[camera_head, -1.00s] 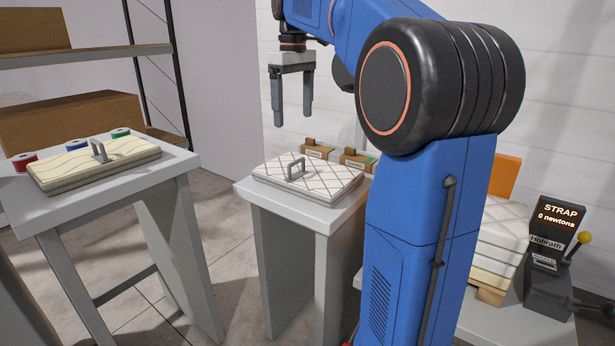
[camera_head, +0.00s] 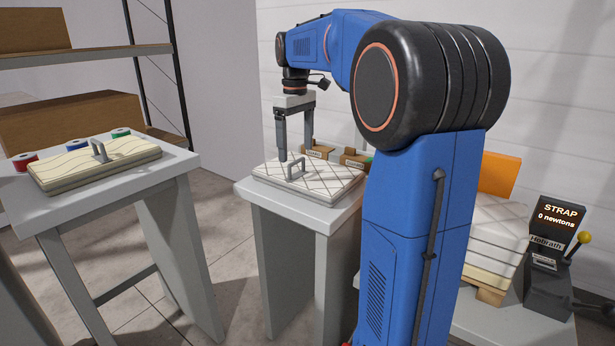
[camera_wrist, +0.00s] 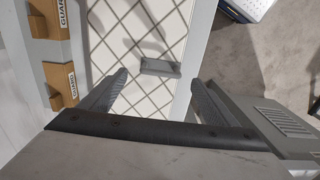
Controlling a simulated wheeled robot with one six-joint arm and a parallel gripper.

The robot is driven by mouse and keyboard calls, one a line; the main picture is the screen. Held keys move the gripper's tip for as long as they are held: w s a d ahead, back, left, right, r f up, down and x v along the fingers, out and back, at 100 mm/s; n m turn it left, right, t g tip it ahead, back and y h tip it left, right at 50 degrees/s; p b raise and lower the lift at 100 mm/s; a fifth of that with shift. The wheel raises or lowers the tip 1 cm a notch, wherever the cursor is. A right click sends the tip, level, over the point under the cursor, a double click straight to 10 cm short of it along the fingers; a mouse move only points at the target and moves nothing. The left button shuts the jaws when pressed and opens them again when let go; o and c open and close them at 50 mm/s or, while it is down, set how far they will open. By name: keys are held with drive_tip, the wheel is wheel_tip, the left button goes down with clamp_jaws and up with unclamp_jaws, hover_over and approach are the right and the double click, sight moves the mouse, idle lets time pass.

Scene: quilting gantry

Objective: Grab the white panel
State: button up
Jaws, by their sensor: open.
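The white panel (camera_head: 325,186) has a diamond quilted pattern and lies flat on the middle grey table. A grey handle (camera_head: 296,169) stands up from its top. My gripper (camera_head: 294,157) is open and empty above the panel, fingers pointing down, close to the handle. In the wrist view the panel (camera_wrist: 130,60) lies below, and its handle (camera_wrist: 160,66) shows ahead of and between the two fingers (camera_wrist: 160,95). The handle is not gripped. Whether a finger touches the panel, I cannot tell.
Two brown labelled boxes (camera_head: 320,150) stand behind the panel at the table's back edge. A cream panel with a handle (camera_head: 70,168) and several spools (camera_head: 76,145) are on the left table. Right are stacked panels (camera_head: 492,258) and a strap force display (camera_head: 555,240).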

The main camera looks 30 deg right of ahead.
sight(297, 163)
drive_tip(key=shift+f, duration=3)
drive_tip(key=c, duration=1.6)
drive_tip(key=shift+c, duration=0.2)
drive_tip(key=shift+r, duration=0.15)
